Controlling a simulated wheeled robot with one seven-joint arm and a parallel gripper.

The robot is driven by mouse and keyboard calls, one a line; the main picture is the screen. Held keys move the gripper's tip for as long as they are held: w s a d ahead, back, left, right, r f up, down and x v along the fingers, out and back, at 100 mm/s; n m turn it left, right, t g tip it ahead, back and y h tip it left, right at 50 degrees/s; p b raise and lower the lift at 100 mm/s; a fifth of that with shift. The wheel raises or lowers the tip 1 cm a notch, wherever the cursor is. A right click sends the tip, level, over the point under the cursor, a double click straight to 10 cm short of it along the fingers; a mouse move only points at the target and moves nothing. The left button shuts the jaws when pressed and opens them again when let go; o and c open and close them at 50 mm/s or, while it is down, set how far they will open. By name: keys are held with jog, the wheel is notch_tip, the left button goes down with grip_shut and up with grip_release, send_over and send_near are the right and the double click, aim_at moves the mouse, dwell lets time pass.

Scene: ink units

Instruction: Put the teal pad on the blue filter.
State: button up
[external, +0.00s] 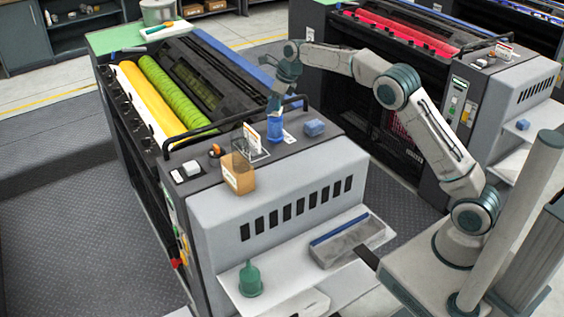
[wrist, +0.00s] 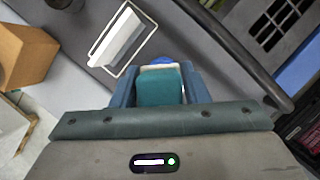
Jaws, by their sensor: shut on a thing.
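The teal pad (wrist: 160,88) is between the two fingers of my gripper (wrist: 156,78) in the wrist view, with a whitish edge at its far end. My gripper (external: 276,103) is shut on it, above the machine's end deck. The blue filter (external: 275,129) stands upright on the deck directly below my gripper in the external view. A small part of the blue filter (wrist: 162,61) shows past the pad in the wrist view; the rest is hidden. I cannot tell whether pad and filter touch.
A wire stand with a white card (external: 250,137) and a cardboard box (external: 238,174) are left of the filter. A small blue block (external: 315,128) lies to its right. A black rail (external: 225,122) runs along the deck's edge. A lower shelf holds a grey tray (external: 348,242) and green bottle (external: 250,280).

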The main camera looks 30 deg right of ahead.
jog(key=shift+f, duration=0.15)
jog(key=o, duration=1)
jog(key=v, duration=1.1)
jog(key=s+d+r+n, duration=0.4)
jog(key=s+d+n, duration=0.1)
jog(key=s+d, duration=0.2)
jog(key=s+d+f+n+h, duration=0.1)
jog(key=s+d+f+n, duration=0.2)
jog(key=s+n, duration=0.4)
jog(key=s+d+f+n+h, duration=0.1)
jog(key=s+d+f+n, duration=0.3)
jog(key=s, duration=1.2)
jog(key=s+d+f+n+h, duration=0.1)
jog(key=s+d+f+n, duration=0.2)
jog(key=s+f+n, duration=0.3)
jog(key=shift+s+d+n+t+b, duration=0.15)
jog(key=shift+s+n+b, duration=0.05)
jog(key=shift+s+n, duration=1.15)
jog(key=shift+s+d+n+t+b, duration=0.1)
jog(key=shift+s+n+t+b, duration=0.05)
jog(key=shift+s+n, duration=1.15)
